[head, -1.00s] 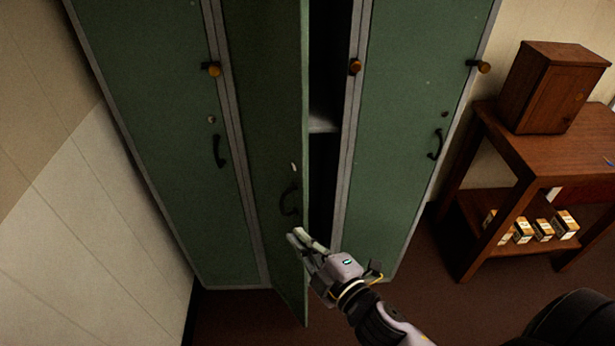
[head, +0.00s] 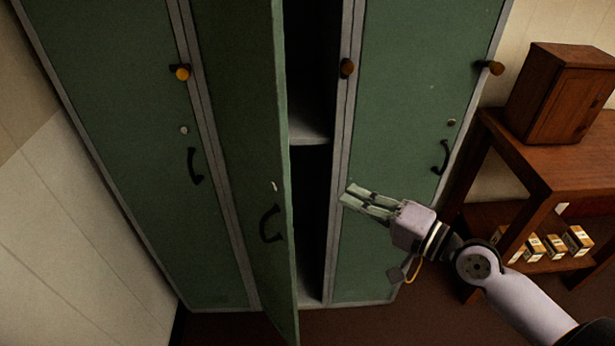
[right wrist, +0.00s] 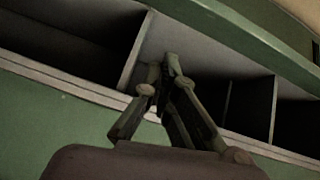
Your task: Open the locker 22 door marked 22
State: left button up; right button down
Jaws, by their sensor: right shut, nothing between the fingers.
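In the head view, the middle locker door (head: 236,150) stands ajar, hinged at its left, with its free edge swung out toward me. No number is readable on it. Its dark curved handle (head: 268,224) is on the lower part of the door. The dark opening with a grey shelf (head: 310,129) shows to its right. My right gripper (head: 345,196) is shut and empty, in front of the opening's right edge, apart from the door and handle. In the right wrist view its fingers (right wrist: 172,62) point toward the locker's inner compartments (right wrist: 200,45). My left gripper is not in view.
Shut green locker doors stand left (head: 110,130) and right (head: 410,130) of the open one. At the right, a wooden table (head: 575,150) carries a small wooden cabinet (head: 555,95); small boxes (head: 555,245) sit on its lower shelf. A pale wall (head: 70,230) bounds the left.

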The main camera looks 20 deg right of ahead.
jog(key=w+a+r+m+p, duration=0.1)
jog(key=w+a+p, duration=0.6)
jog(key=a, duration=0.1)
jog(key=shift+a+r+m+y+p, duration=0.25)
jog(key=shift+a+m+y+p, duration=0.1)
jog(key=shift+m+y+p, duration=0.05)
jog(key=shift+w, duration=0.1)
dwell(0.4)
